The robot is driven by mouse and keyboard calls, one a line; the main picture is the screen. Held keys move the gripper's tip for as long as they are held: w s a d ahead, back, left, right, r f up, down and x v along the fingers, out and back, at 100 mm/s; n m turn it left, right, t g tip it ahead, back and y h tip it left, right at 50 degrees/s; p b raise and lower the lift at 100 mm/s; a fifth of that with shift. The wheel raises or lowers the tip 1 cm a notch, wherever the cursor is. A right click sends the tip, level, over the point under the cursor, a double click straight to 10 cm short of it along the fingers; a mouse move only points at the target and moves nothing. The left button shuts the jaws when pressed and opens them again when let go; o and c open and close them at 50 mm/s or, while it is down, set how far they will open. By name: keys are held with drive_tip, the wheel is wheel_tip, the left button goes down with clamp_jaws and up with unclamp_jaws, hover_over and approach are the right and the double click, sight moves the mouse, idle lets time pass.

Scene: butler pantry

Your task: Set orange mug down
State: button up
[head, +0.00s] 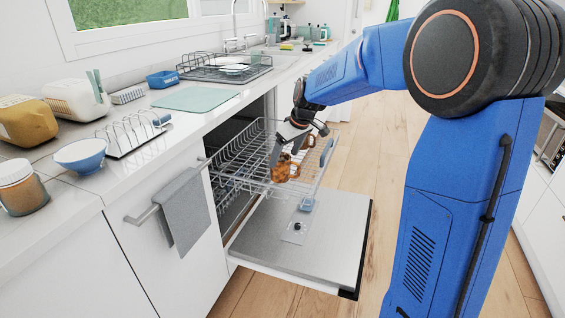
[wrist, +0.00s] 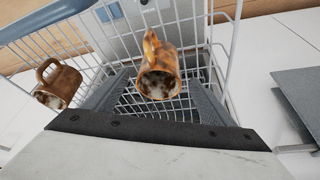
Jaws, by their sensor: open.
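The orange mug (head: 284,168) is at the pulled-out dishwasher rack (head: 232,174). In the wrist view the orange mug (wrist: 159,72) lies tilted over the rack wires, its stained inside facing the camera and its handle pointing away. My gripper (head: 286,152) is over the rack, pointing down. In the wrist view my gripper (wrist: 158,88) is open, with a finger on each side of the mug and gaps beside it. The mug's underside and its contact with the rack are hidden.
A brown mug (wrist: 60,86) stands in the rack to the left in the wrist view. The open dishwasher door (head: 310,238) lies below. The counter holds a blue bowl (head: 80,155), a white toast rack (head: 132,133) and a green mat (head: 196,98). Wooden floor is clear at right.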

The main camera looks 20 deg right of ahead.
drive_tip(key=v, duration=0.7)
drive_tip(key=s+d+r+m+h, duration=0.1)
drive_tip(key=s+m, duration=0.1)
drive_tip(key=s, duration=0.9)
drive_tip(key=s+d+r+m, duration=0.1)
drive_tip(key=s, duration=0.9)
drive_tip(key=s+d+f+m, duration=0.1)
drive_tip(key=s+f, duration=0.2)
drive_tip(key=s, duration=0.6)
drive_tip(key=s+d+f+m+h, duration=0.1)
drive_tip(key=s+f, duration=0.3)
drive_tip(key=s, duration=0.5)
drive_tip(key=shift+d+f+m+t, duration=0.2)
drive_tip(key=shift+m+t, duration=0.2)
drive_tip(key=shift+m, duration=0.3)
drive_tip(key=shift+s, duration=0.1)
